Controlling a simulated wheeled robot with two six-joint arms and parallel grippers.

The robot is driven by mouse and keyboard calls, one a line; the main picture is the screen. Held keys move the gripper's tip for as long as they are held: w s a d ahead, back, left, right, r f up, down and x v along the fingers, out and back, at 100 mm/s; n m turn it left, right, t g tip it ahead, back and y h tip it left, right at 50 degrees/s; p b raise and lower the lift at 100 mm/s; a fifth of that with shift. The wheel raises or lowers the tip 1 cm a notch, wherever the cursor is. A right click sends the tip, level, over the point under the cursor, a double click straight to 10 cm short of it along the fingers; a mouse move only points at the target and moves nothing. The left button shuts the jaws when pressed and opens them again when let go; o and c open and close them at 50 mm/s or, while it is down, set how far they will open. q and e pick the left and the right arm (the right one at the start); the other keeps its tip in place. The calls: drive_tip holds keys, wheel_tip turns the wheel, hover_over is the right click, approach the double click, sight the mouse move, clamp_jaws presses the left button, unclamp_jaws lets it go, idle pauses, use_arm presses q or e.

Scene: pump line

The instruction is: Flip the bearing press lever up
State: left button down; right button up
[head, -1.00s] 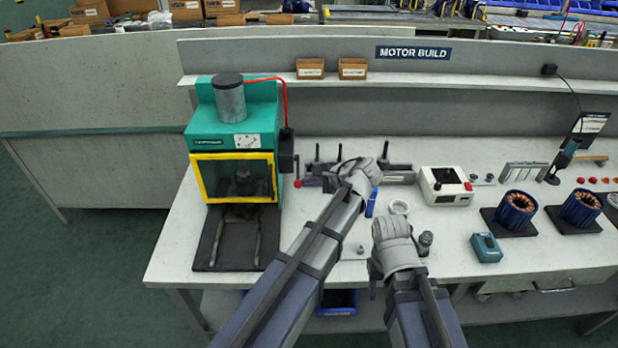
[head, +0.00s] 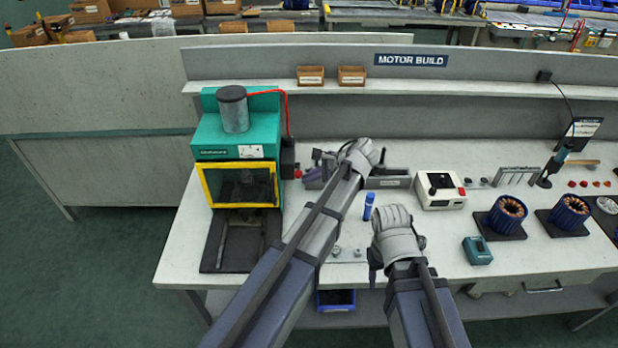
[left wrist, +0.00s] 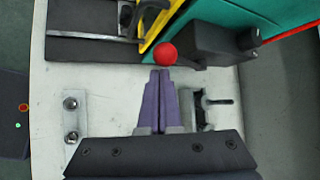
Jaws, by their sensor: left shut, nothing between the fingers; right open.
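The bearing press (head: 208,135) is the teal machine with a yellow-framed guard at the left of the bench. Its lever's round red knob (head: 298,173) shows beside the black box (head: 288,158) on the press's right side. The knob also shows large in the left wrist view (left wrist: 167,54). My left gripper (head: 309,178) points left towards the knob. Its purple fingers (left wrist: 160,73) are shut with nothing between them. Their tips are right at the knob; I cannot tell whether they touch. My right gripper (head: 374,268) is open over the bench front; its fingers are poorly seen.
A blue marker (head: 368,207) stands between my arms. A white box (head: 440,190), a teal block (head: 477,250) and copper-wound stators (head: 507,214) are on the right. A dark plate (head: 212,245) lies before the press. A small metal bracket (left wrist: 70,118) lies near my left gripper.

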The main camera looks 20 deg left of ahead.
use_arm(q)
drive_tip(key=shift+r+p, duration=0.55)
drive_tip(key=shift+r, duration=0.15)
use_arm(e)
drive_tip(key=shift+r, duration=0.7)
use_arm(q)
drive_tip(key=shift+f, duration=0.2)
use_arm(e)
drive_tip(key=shift+f, duration=0.2)
use_arm(q)
drive_tip(key=w+d+r+p, duration=0.1)
drive_tip(key=d+r+p, duration=0.3)
drive_tip(key=d, duration=0.4)
drive_tip(key=shift+w+r+p, duration=0.3)
drive_tip(key=shift+w+r, duration=0.05)
drive_tip(key=shift+r, duration=0.1)
use_arm(e)
drive_tip(key=r, duration=0.2)
drive_tip(key=d+r, duration=0.1)
drive_tip(key=r, duration=0.2)
drive_tip(key=shift+d, duration=0.15)
use_arm(q)
drive_tip(key=shift+d, duration=0.1)
